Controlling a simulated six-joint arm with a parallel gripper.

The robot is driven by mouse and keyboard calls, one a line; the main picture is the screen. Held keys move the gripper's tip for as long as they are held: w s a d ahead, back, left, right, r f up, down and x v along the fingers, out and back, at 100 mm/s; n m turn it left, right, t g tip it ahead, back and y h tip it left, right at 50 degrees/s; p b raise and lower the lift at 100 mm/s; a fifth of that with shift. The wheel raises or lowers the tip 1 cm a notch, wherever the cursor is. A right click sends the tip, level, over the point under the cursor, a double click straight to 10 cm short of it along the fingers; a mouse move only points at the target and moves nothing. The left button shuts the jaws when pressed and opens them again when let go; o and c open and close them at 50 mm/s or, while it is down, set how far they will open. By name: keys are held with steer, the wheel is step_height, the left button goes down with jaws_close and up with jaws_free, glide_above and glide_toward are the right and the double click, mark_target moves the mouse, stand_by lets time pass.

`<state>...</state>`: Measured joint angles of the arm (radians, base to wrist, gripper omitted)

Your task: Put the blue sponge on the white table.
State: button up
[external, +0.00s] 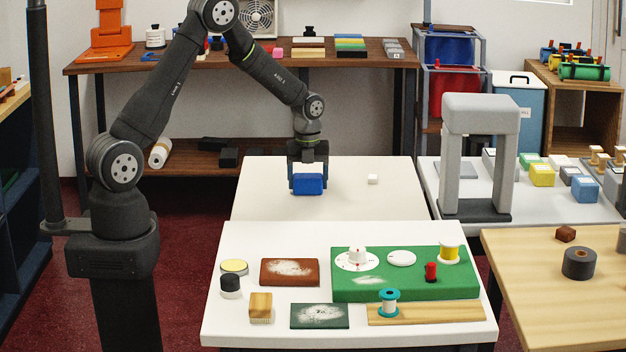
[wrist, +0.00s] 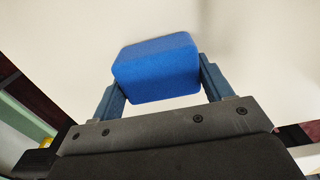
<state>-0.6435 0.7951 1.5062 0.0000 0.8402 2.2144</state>
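The blue sponge (external: 308,184) is a small block between the fingers of my gripper (external: 308,176), over the far white table (external: 270,205). In the wrist view the sponge (wrist: 157,70) fills the space between the two fingertips of my gripper (wrist: 160,80), with a finger against each side. My gripper looks shut on it. The white surface shows behind the sponge. I cannot tell whether the sponge's underside touches the table or hangs just above it.
The nearer white table (external: 235,325) holds a green board (external: 345,289), brushes, spools and tins. A grey arch (external: 480,115) stands at right. The far table is mostly clear.

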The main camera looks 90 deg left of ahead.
mark_target(308, 176)
steer(key=shift+c, duration=0.4)
steer(key=shift+r, duration=0.15)
step_height(308, 176, up, 4)
steer(key=shift+r, duration=0.15)
steer(key=w+d+r, duration=0.1)
steer(key=d+r, duration=0.5)
steer(key=d, duration=0.6)
steer(key=w+d+f+n, duration=0.1)
steer(key=w+d+n, duration=0.1)
steer(key=d+n, duration=0.3)
steer(key=w+d+n, duration=0.1)
steer(key=d+n, duration=0.5)
steer(key=d, duration=0.2)
steer(key=w+d+f+n, duration=0.1)
steer(key=w+d+n, duration=0.1)
steer(key=d+n, duration=0.3)
steer(key=shift+w+d+f+n, duration=0.15)
steer(key=shift+w+d+f, duration=0.05)
steer(key=shift+d, duration=0.3)
steer(key=shift+w+d+f+n, duration=0.15)
steer(key=shift+d, duration=0.3)
steer(key=shift+d+f+n, duration=0.15)
steer(key=shift+d+n, duration=0.55)
steer(key=shift+d, duration=0.1)
